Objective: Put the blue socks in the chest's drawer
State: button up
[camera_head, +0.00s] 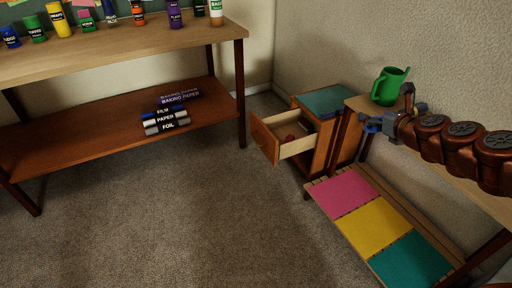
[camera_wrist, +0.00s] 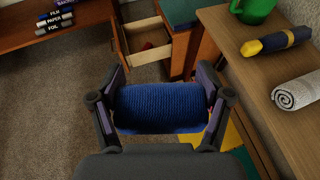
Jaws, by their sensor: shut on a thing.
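My gripper (camera_head: 372,124) is at the right of the head view, near the front edge of the side table. In the wrist view my gripper (camera_wrist: 160,110) is shut on the blue socks (camera_wrist: 160,105), a dark blue knitted bundle held between both fingers. The socks are hard to make out in the head view. The wooden chest (camera_head: 322,145) stands in the corner with a teal top. Its drawer (camera_head: 279,143) is pulled open, with a small red thing (camera_head: 291,137) inside. The open drawer (camera_wrist: 148,58) also shows in the wrist view, beyond the socks.
A green watering can (camera_head: 388,88) stands on the side table (camera_wrist: 225,30), with a yellow and blue bundle (camera_wrist: 275,41) and a rolled grey towel (camera_wrist: 298,92). A low bench with pink, yellow and teal pads (camera_head: 372,228) is below. Open carpet lies left of it.

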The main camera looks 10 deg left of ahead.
aim_at(284, 132)
jog(key=u, duration=1.55)
jog(key=i, duration=1.15)
jog(key=z, duration=0.45)
jog(key=i, duration=0.85)
jog(key=z, duration=0.5)
